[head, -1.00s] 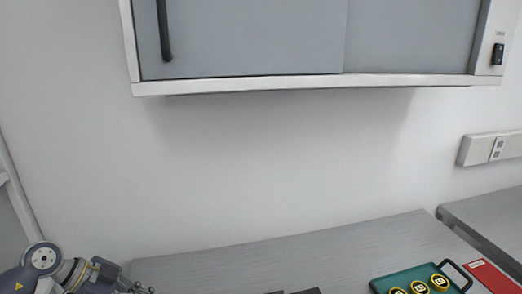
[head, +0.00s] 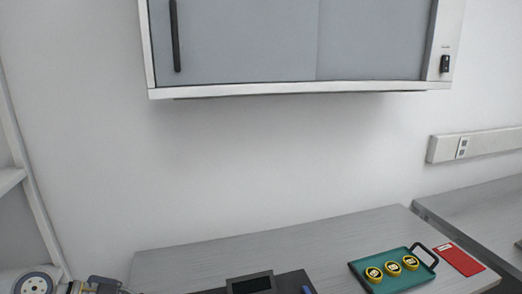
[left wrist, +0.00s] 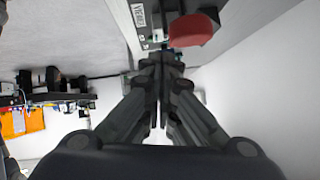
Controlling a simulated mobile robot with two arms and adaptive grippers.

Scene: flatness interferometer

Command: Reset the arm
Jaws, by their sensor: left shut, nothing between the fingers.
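My left arm shows at the bottom left corner of the head view, left of the grey bench, cut off by the frame edge. In the left wrist view my left gripper (left wrist: 160,68) has its two dark fingers together, with nothing between them. My right gripper is in neither view.
The grey bench (head: 200,259) holds a black device with a screen (head: 252,284), a teal tray (head: 408,282) with three yellow-and-black round pieces (head: 393,269), and a red card (head: 459,259). A wall cabinet (head: 300,88) hangs above. The left wrist view shows a red object (left wrist: 192,30) beyond the fingers.

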